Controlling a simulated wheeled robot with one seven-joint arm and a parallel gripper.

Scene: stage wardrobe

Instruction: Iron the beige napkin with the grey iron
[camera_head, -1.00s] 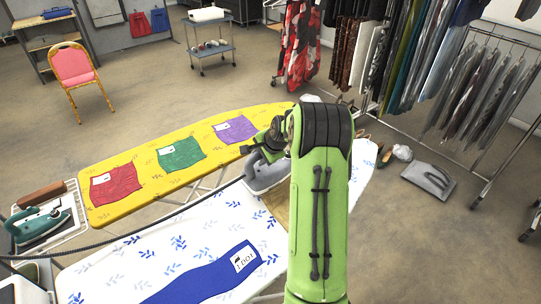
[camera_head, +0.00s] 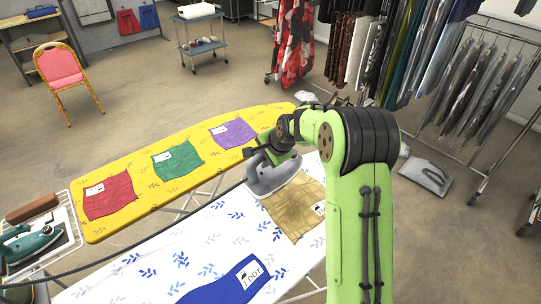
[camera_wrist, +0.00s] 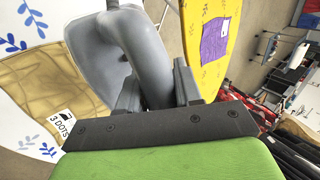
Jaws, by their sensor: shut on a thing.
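The grey iron (camera_head: 274,175) is held by my gripper (camera_head: 268,150), at the far left corner of the beige napkin. The beige napkin (camera_head: 294,212) lies wrinkled on the white board with blue leaf prints (camera_head: 225,225); a white tag reading "3 DOTS" is at its right corner. In the wrist view my gripper (camera_wrist: 158,90) is shut on the iron's handle (camera_wrist: 150,55), and the napkin (camera_wrist: 45,80) shows beside the iron's body. I cannot tell whether the soleplate touches the napkin or the board.
A blue cloth tagged "1 DOT" (camera_head: 228,285) lies on the near part of the white board. A yellow board (camera_head: 125,225) behind carries red, green and purple cloths. A teal iron (camera_head: 28,243) stands on a rack at left. A dark cord crosses the white board's far side.

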